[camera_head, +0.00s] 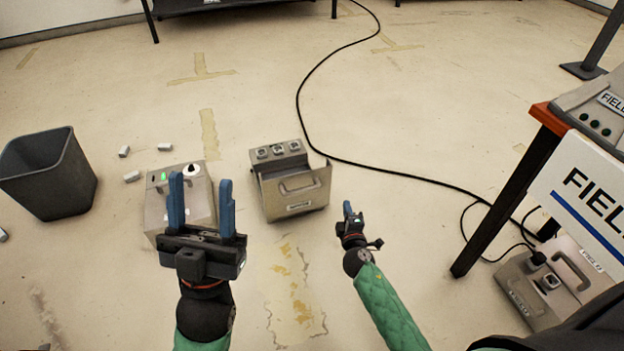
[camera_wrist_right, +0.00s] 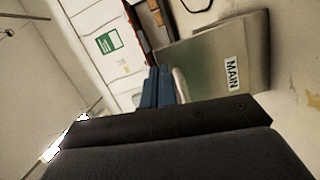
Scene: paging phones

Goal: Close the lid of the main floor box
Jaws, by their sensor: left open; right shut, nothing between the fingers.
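The main floor box (camera_head: 279,150) stands on the floor at the middle of the head view, with several square sockets along its back top edge. Its lid (camera_head: 302,192), a grey panel with a handle, is open and tilted at the near side. The right wrist view shows a grey metal face with a MAIN label (camera_wrist_right: 232,73). My right gripper (camera_head: 347,207) is shut and empty, just right of the box; its blue fingers (camera_wrist_right: 155,88) appear near the metal face, and contact cannot be told. My left gripper (camera_head: 203,188) is open and empty, left of the box.
Another grey box (camera_head: 162,205) with a green light is partly behind my left gripper. A dark bin (camera_head: 47,175) and small white blocks (camera_head: 132,176) lie left. A black cable (camera_head: 385,168) runs behind the main box to a table (camera_head: 505,200). Another handled box (camera_head: 535,292) sits below it.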

